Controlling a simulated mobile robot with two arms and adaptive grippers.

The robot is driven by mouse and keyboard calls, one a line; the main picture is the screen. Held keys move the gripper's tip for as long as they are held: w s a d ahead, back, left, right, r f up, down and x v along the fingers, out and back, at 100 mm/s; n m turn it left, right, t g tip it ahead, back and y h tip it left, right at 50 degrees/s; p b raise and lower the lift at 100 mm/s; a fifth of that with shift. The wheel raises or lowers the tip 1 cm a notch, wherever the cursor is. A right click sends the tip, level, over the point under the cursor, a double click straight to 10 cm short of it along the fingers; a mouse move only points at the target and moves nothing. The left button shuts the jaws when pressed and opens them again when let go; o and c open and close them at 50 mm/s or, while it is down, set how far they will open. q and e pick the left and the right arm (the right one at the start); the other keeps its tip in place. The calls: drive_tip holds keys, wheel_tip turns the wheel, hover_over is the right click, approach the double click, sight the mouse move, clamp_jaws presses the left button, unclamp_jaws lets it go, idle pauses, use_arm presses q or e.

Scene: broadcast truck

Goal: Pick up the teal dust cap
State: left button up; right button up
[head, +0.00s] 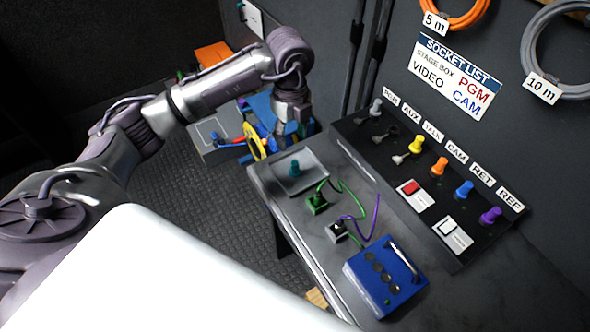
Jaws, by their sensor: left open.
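The teal dust cap (294,168) stands upright on a small grey tray (312,181) at the far left end of the dark bench. My left gripper (291,132) is above and behind the cap in the head view, pointing down. It is open, and nothing shows between its fingers. It looks apart from the cap, but the exact height gap is hard to tell. My right gripper is out of view.
Green (317,203) and grey (337,231) connectors with cables and a blue box (385,279) stand nearer on the bench. A sloped panel (425,185) with coloured caps rises to the right.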

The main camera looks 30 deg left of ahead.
sight(295, 163)
use_arm(q)
wheel_tip(295, 163, down, 6)
drive_tip(key=shift+d+f+p, duration=0.1)
drive_tip(key=shift+p, duration=0.25)
drive_tip(key=f, duration=0.1)
drive_tip(key=f+p, duration=0.1)
drive_tip(key=f, duration=0.2)
drive_tip(key=shift+w+d+f+p, duration=0.1)
drive_tip(key=shift+w+d+p, duration=0.1)
drive_tip(key=shift+w+p, duration=0.1)
drive_tip(key=shift+f, duration=0.5)
drive_tip(key=c, duration=0.9)
